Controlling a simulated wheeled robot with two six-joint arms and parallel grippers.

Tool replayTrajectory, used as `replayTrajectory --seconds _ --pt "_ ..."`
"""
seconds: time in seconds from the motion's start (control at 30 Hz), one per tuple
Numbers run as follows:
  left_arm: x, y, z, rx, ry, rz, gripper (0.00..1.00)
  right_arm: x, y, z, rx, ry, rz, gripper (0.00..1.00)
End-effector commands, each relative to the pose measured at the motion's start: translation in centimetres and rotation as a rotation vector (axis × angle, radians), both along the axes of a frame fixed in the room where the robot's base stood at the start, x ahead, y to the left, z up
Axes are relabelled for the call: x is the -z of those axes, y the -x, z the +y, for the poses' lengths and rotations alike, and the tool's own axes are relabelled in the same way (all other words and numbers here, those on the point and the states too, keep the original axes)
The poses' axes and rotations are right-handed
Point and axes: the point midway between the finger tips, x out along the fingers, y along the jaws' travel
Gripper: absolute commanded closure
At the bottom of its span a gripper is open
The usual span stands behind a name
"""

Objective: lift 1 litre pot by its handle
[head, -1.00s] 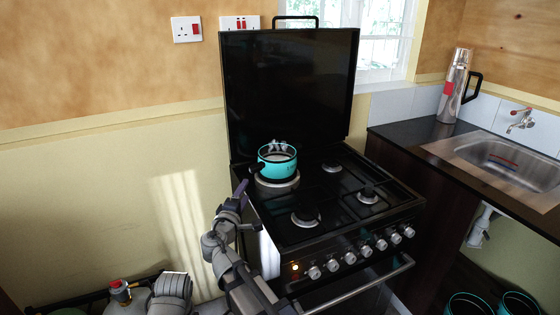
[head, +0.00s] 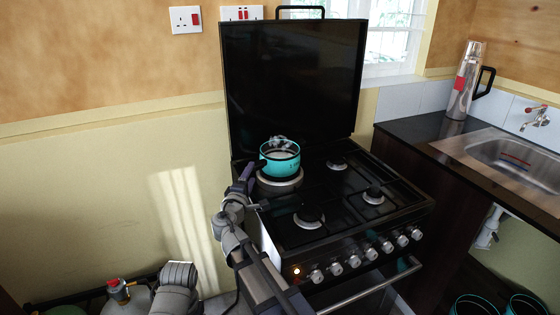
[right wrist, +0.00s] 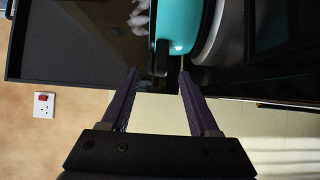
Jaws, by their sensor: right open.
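The turquoise pot (head: 280,162) stands upright on the back-left burner of the black stove, with pale steam above it. Its short black handle (right wrist: 161,58) points toward my right gripper (head: 250,171). In the right wrist view, my right gripper (right wrist: 159,74) has its two purple fingers apart and nothing gripped. The handle's end lies around the fingertip line, between the two tips in the picture; I cannot tell how deep it is. The pot wall (right wrist: 180,25) shows beyond the tips. My left gripper is not in view.
The stove (head: 345,222) has a raised black lid (head: 290,85) behind the pot and front knobs. The other burners are bare. A counter with a sink (head: 500,165) and a steel flask (head: 465,85) is at the right. A gas cylinder (head: 125,297) stands at the lower left.

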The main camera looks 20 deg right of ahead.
Motion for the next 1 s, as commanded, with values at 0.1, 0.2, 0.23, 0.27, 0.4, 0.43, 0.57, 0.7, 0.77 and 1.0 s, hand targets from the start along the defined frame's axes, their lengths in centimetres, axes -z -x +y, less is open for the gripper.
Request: replayTrajectory --seconds 0.1,0.2,0.23,0.27,0.4,0.43,0.57,0.7,0.77,1.0 --pt "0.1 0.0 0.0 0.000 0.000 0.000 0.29 0.1 -1.4 -1.0 0.003 0.000 0.000 0.39" --pt "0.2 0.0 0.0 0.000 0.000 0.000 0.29 0.2 -2.7 -1.8 0.003 0.000 0.000 0.39" --pt "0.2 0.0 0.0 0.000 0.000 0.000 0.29 0.2 -3.1 -2.1 0.003 0.000 0.000 0.39" --pt "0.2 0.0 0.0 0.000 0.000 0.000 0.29 0.2 -3.4 -2.3 0.003 0.000 0.000 0.39" --pt "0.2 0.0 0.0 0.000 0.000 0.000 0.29 0.2 -3.9 -2.7 0.000 0.000 0.000 0.39" --pt "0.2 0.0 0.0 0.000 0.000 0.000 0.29 0.2 -3.8 -2.7 0.000 0.000 0.000 0.39" --pt "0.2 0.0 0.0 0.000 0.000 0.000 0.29 0.2 -3.8 -2.6 0.000 0.000 0.000 0.40" --pt "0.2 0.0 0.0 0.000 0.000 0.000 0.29 0.2 -3.8 -2.6 0.000 0.000 0.000 0.56" --pt "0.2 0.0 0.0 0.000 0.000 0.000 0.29 0.2 -3.8 -2.6 0.000 0.000 0.000 0.62" --pt "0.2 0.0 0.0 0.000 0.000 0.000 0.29 0.2 -3.8 -2.6 0.000 0.000 0.000 0.89"
